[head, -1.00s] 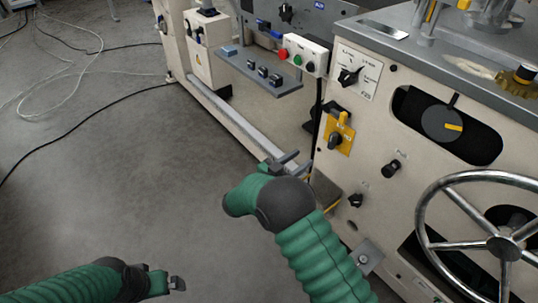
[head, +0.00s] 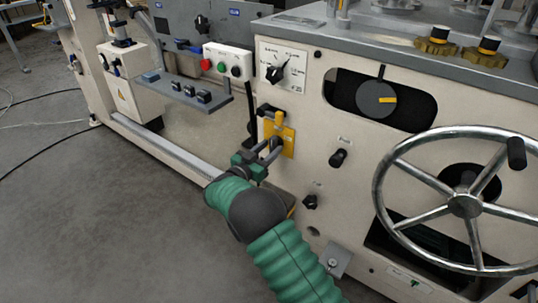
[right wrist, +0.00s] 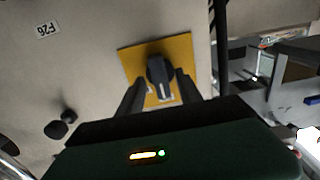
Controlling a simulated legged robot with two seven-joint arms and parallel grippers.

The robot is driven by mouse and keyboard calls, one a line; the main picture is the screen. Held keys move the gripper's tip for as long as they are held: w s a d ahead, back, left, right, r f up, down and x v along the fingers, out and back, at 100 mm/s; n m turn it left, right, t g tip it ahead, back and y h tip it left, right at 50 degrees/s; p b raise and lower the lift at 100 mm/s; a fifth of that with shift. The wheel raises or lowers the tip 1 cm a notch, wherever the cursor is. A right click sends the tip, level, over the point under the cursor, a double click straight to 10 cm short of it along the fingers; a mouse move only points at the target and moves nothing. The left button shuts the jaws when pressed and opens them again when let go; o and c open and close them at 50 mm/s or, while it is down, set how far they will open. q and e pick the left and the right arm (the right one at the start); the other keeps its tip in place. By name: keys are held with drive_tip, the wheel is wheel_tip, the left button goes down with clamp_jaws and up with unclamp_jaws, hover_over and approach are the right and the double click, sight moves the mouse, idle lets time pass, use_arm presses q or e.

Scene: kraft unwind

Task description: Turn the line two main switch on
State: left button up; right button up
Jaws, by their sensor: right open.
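A black rotary switch knob sits on a yellow plate (head: 288,137) on the cream machine's front panel. In the right wrist view the yellow plate (right wrist: 188,58) shows with the dark knob (right wrist: 160,70) near its middle. My right gripper (head: 266,150) is open at the plate in the head view. In the right wrist view its two fingers (right wrist: 155,92) stand one on each side of the knob; I cannot tell whether they touch it. A pale mark shows on the near end of the knob. My left gripper is not in view.
A chrome handwheel (head: 465,205) stands at the right of the panel. A button box (head: 228,63) and grey shelf (head: 190,95) lie left. Open floor is at lower left.

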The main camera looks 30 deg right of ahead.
drive_tip(key=shift+w+d, duration=0.1)
drive_tip(key=shift+d, duration=0.1)
drive_tip(key=shift+a+r, duration=0.15)
drive_tip(key=shift+a, duration=0.05)
drive_tip(key=shift+c, duration=0.9)
clamp_jaws()
